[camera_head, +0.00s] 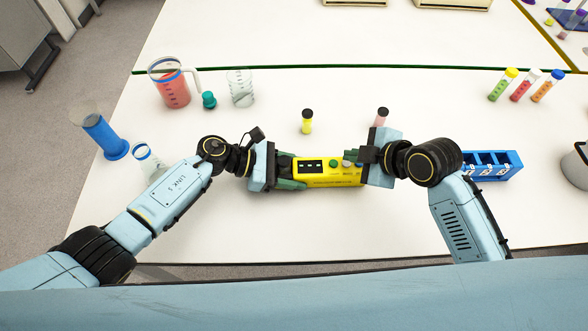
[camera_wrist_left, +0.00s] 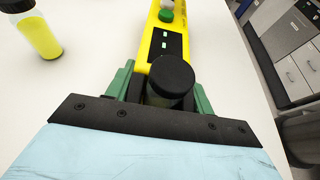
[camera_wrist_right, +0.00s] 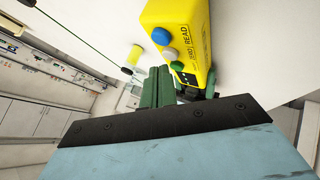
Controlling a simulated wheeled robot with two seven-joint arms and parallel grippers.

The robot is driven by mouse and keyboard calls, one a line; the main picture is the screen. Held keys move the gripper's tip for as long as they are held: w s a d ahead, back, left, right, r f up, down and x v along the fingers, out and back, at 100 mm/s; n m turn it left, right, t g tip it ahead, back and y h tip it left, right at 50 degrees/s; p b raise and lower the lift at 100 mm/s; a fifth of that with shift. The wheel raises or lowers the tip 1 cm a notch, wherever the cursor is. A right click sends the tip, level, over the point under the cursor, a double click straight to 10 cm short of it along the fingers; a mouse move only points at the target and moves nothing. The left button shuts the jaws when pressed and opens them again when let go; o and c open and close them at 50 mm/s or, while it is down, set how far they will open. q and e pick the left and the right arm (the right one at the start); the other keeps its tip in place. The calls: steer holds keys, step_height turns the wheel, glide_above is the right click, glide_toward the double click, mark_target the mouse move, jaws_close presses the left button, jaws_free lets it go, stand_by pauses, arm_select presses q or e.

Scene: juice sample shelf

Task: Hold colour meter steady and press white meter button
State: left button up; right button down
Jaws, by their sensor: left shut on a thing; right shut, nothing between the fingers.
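The yellow colour meter (camera_head: 330,179) lies on the white table in front of me. My left gripper (camera_head: 290,172) is shut on its left end, with a green finger on each side. The left wrist view shows a dark-capped vial (camera_wrist_left: 172,78) at that end, between the fingers; its lower part is hidden. The meter's white button (camera_wrist_right: 169,54) sits between a blue button (camera_wrist_right: 160,36) and a green button (camera_wrist_right: 178,66). My right gripper (camera_wrist_right: 160,72) is shut and empty, with its fingertips close to the buttons. I cannot tell whether they touch the white one.
A yellow vial (camera_head: 307,124) stands behind the meter, and a pink vial (camera_head: 381,119) stands behind my right gripper. A blue rack (camera_head: 508,165) is at the right. A red-filled jug (camera_head: 173,92), a beaker (camera_head: 240,90) and a blue cylinder (camera_head: 104,136) stand at the left.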

mark_target(350, 167)
steer(key=shift+f, duration=0.15)
stand_by(0.5)
steer(key=shift+f, duration=0.3)
stand_by(0.4)
steer(key=shift+r, duration=0.45)
step_height(350, 167, up, 6)
stand_by(0.7)
stand_by(1.2)
